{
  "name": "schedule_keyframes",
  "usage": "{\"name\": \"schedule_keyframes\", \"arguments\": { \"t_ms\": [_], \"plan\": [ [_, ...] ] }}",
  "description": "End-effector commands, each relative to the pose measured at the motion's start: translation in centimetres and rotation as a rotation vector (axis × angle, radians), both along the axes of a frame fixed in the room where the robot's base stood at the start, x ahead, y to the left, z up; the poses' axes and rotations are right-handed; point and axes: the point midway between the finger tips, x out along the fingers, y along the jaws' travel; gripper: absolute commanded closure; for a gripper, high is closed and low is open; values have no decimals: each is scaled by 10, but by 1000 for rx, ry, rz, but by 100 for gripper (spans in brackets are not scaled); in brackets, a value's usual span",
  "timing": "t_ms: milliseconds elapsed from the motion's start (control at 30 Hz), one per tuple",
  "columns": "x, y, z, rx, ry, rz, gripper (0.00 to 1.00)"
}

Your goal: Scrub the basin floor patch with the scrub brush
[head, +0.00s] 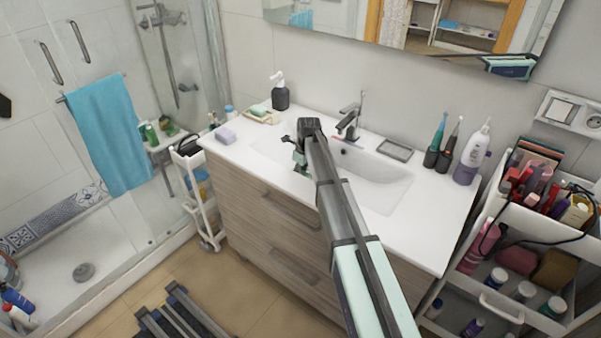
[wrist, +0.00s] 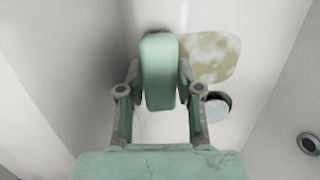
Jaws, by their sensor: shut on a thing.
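The white basin (head: 385,185) is set in the vanity counter, with my gripper (head: 300,163) reaching down into its left part. In the wrist view my gripper (wrist: 159,92) is shut on a rounded pale green block, the scrub brush (wrist: 158,70). A yellowish, mottled patch (wrist: 214,58) lies on the basin floor just right of the brush. The brush seems to overlap or adjoin the patch's left edge. I cannot tell whether the brush touches the floor. In the head view my arm hides the patch, and the brush is too small to make out clearly.
A round drain (wrist: 217,106) sits just below the patch, and a round overflow hole (wrist: 309,143) is in the basin wall. The faucet (head: 349,120) stands behind the basin. A soap dispenser (head: 280,92), toothbrush holders (head: 437,158) and a bottle (head: 472,155) stand on the counter.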

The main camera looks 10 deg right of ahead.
Motion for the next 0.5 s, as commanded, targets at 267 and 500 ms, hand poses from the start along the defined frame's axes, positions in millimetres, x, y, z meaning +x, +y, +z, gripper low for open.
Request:
{"name": "schedule_keyframes", "arguments": {
  "t_ms": [267,500],
  "plan": [
    [0,0,-4,0,0,0,93],
    [0,0,-7,0,0,0,93]
  ]
}}
